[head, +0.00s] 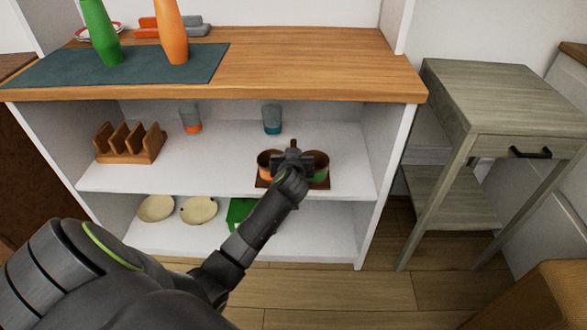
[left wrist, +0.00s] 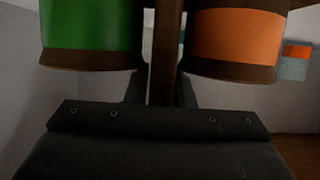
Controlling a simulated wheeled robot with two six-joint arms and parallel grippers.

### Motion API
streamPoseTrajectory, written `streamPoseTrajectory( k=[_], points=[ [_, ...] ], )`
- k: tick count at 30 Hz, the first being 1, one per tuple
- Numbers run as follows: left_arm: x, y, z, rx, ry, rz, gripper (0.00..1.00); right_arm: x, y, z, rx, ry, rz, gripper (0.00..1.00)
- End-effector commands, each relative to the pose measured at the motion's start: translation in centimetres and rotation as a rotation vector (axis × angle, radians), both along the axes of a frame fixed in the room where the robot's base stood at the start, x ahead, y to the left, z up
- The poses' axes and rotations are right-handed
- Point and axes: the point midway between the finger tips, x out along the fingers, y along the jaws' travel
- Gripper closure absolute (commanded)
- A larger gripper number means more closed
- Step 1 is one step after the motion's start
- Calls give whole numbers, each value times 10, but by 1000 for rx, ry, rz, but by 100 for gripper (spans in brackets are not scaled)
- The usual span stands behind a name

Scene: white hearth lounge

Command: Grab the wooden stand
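The wooden stand (head: 262,183) is a dark brown caddy with an upright post, holding an orange cup (head: 266,165) and a green cup (head: 320,166) on either side. It is on the upper shelf of the white unit, at the right. My left gripper (head: 292,158) is at the stand's middle. In the left wrist view the dark post (left wrist: 165,50) passes between my fingers, which sit close against both its sides, with the green cup (left wrist: 92,28) and orange cup (left wrist: 235,35) beyond. My arm hides part of the stand in the head view. My right gripper is not in view.
A wooden slotted rack (head: 130,145) and two tumblers (head: 191,118) (head: 272,119) share the shelf (head: 215,160). Two pale plates (head: 157,208) (head: 199,210) and a green object (head: 240,210) are below. The wooden top (head: 320,65) is above; a grey side table (head: 500,95) stands at right.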

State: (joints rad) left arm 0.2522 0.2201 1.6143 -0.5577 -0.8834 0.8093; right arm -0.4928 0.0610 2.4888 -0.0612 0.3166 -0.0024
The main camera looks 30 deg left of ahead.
Motion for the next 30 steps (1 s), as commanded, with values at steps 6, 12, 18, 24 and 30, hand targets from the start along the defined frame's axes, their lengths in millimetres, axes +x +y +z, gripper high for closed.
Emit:
streamPoseTrajectory(
  k=[6, 12, 18, 24, 30],
  points=[
    [0, 0, 0, 0, 0, 0, 80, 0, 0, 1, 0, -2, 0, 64],
    [0, 0, 0, 0, 0, 0, 100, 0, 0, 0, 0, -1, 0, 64],
    [0, 0, 0, 0, 0, 0, 100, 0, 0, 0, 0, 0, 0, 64],
    [0, 0, 1, 0, -2, -1, 100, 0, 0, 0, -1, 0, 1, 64],
    [0, 0, 4, 0, -3, -1, 100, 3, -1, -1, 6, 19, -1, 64]
  ],
)
